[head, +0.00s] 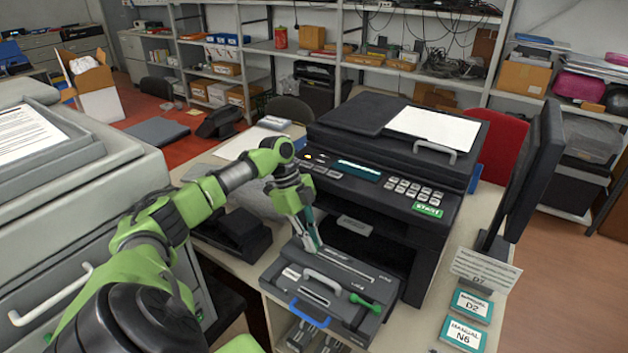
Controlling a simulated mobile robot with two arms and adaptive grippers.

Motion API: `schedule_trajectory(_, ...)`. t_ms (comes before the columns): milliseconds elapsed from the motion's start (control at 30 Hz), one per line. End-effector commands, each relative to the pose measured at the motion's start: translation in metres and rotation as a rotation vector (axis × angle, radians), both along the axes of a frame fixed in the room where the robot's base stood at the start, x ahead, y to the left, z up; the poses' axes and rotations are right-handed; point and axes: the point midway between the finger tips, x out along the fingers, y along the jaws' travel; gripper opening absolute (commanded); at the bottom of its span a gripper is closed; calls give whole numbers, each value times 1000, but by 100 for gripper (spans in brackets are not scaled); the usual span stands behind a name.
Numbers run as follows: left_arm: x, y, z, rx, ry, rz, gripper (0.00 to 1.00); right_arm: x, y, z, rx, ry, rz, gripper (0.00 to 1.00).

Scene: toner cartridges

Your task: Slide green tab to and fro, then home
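The green tab (365,303) sits at the right end of a slot on top of a dark grey toner cartridge unit (345,272), low in the middle of the head view. The unit also has a grey handle (322,281) and a blue handle (310,313). My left gripper (317,247) points down over the unit's back left part, left of and behind the tab, and apart from it. I cannot tell whether its fingers are open. Two grey finger shapes, apparently my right gripper (316,339), show apart and empty at the bottom edge, below the blue handle.
A black printer (385,185) with a lit panel stands right behind the unit. A monitor (525,165), a small sign (486,268) and two manual cards (472,306) are at the right. A large grey copier (95,190) fills the left. A black desk phone (235,235) lies left of the unit.

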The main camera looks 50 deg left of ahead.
Motion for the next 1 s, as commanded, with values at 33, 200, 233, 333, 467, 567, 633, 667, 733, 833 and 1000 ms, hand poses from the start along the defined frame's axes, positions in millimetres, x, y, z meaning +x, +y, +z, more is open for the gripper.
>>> schedule_trajectory(33, 0, 5, 2, 9, -2, 5, 21, 0, 0, 0, 0, 0, 0, 0)
schedule_trajectory(200, 0, 3, 1, 6, -1, 4, 28, 0, 0, 0, 0, 0, -1, 0)
schedule_trajectory(233, 0, 3, 1, 7, -1, 3, 28, 0, 0, 0, 0, 0, -1, 0)
schedule_trajectory(333, 0, 2, 1, 5, -1, 3, 28, 0, 0, 0, 0, 0, -1, 0)
schedule_trajectory(467, 0, 4, 4, 5, -2, 3, 28, 0, -1, 0, -1, 1, 0, 0)
schedule_trajectory(567, -1, 8, 14, 5, -3, 4, 28, 0, 0, 0, 0, 0, 0, 0)
schedule_trajectory(633, -2, 13, 26, 5, -5, 5, 28, 0, 0, 0, 0, 0, 0, 0)
schedule_trajectory(667, -2, 15, 32, 5, -5, 5, 28, 0, 0, 0, 0, 0, 0, 0)
schedule_trajectory(733, -4, 21, 46, 5, -4, 5, 28, 0, 0, 0, 0, 0, 0, 0)
schedule_trajectory(833, -6, 29, 67, 5, -7, 5, 28, 0, 0, 0, 1, 0, 0, 0)
schedule_trajectory(1000, -9, 41, 95, 5, -4, 5, 28, 0, 1, 0, 1, 0, 0, 0)
